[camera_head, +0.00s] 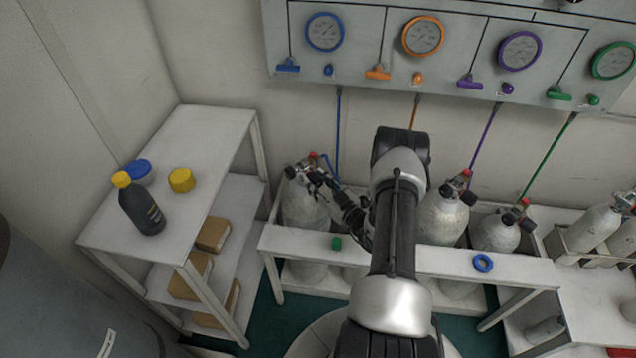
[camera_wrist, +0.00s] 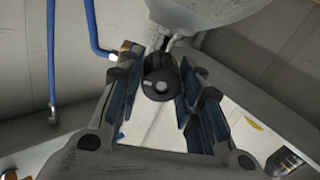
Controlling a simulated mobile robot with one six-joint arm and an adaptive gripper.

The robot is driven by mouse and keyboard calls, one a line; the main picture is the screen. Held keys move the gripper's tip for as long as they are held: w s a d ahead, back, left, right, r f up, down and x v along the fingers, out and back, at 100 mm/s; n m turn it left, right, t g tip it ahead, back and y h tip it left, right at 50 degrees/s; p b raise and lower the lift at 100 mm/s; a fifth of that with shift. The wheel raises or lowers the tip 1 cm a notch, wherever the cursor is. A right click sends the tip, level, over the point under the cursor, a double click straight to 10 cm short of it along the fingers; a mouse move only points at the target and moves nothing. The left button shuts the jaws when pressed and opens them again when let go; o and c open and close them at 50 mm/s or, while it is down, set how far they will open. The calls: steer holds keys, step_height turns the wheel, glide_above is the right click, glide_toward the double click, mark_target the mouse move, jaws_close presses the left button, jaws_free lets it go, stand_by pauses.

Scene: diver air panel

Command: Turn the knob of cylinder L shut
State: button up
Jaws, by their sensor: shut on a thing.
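The leftmost cylinder (camera_head: 304,208) is pale grey and stands upright in the rack, with a blue hose by its valve. I read no letter on it. My gripper (camera_head: 318,179) reaches its valve from the right in the head view. In the wrist view a black round knob (camera_wrist: 160,84) with a pale centre sits between the two fingers of my gripper (camera_wrist: 158,94), which are shut on it. The pale cylinder body (camera_wrist: 215,12) shows above it. In the head view the fingers mostly hide the knob. How far the knob is turned cannot be told.
Other cylinders (camera_head: 441,222) stand to the right in the white rack (camera_head: 400,262). A green cap (camera_head: 336,243) and a blue ring (camera_head: 483,263) lie on its front ledge. The gauge panel (camera_head: 455,20) is above. A shelf (camera_head: 195,140) with a dark bottle (camera_head: 143,208) stands left.

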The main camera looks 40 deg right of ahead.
steer(key=o, duration=1.1)
steer(key=s, duration=1.2)
steer(key=shift+a+r, duration=0.1)
steer(key=shift+a, duration=0.15)
